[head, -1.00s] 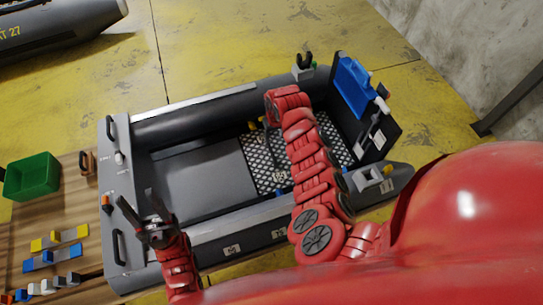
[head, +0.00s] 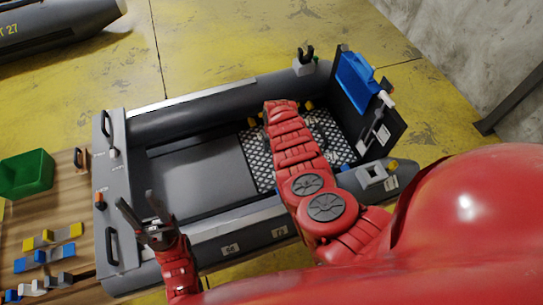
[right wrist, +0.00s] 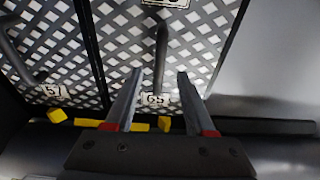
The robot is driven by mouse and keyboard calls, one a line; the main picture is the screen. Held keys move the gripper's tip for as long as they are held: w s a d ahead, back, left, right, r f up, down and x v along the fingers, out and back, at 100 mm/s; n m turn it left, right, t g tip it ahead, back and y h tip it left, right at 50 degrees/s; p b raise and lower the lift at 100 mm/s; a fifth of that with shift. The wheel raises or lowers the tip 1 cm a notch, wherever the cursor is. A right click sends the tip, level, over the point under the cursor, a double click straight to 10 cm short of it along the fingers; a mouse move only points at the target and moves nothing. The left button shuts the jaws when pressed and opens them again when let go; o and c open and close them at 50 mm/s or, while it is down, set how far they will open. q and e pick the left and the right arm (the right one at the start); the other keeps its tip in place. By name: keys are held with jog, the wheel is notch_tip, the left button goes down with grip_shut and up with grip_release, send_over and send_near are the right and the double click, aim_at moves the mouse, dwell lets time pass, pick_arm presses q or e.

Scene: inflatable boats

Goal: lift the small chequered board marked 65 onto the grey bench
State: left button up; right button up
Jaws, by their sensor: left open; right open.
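The chequered board marked 65 (right wrist: 126,42) lies in the boat, its number plate (right wrist: 156,98) low in the right wrist view. In the head view it appears to be the left chequered panel (head: 257,160), partly hidden by my right arm. A dark upright handle (right wrist: 161,50) stands on it. My right gripper (right wrist: 160,72) is open over the board, its fingers to either side of the handle's line, not closed on it. A flat grey surface (head: 195,180), perhaps the bench, adjoins the board on the left. My left gripper (head: 138,205) is open and empty over the boat's near left corner.
A board marked 57 (right wrist: 35,65) lies beside board 65. Yellow blocks (right wrist: 57,117) sit along the boat's side. A blue item (head: 355,78) is on the dark end panel. A green bin (head: 27,174) and coloured blocks stand on a wooden table at left.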

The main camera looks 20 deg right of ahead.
aim_at(259, 163)
jog(key=f+b, duration=0.2)
jog(key=w+f+b, duration=0.1)
jog(key=f+b, duration=0.1)
jog(key=f, duration=0.1)
jog(key=shift+w+b, duration=0.1)
jog(key=shift+b, duration=0.3)
jog(key=shift+r, duration=0.15)
grip_shut()
dwell(0.9)
